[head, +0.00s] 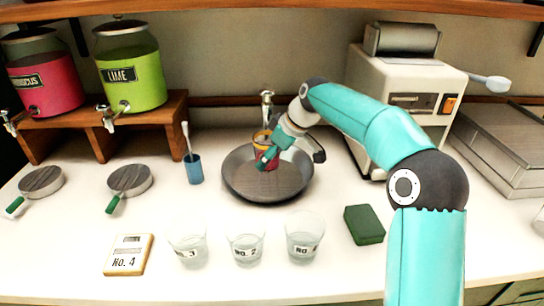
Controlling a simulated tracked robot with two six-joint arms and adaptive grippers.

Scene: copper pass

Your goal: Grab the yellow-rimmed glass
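The yellow-rimmed glass (261,138) stands in or just behind the round dark metal basin (245,185) at the middle back. Its yellow rim and part of a red body show; the rest is hidden behind a gripper finger. My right gripper (292,158) reaches in from the right, over the basin. Its two fingers are spread apart, the left one overlapping the front of the glass and the right one clear to the right of it. Whether the left finger touches the glass cannot be told. My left gripper is out of view.
Several clear glasses (245,251) stand along the front, beside a No. 4 card (129,254). A green block (364,225) lies right of them. A blue holder (194,169) stands left of the basin. A white machine (400,90) stands behind my arm. Drink dispensers (133,70) are back left.

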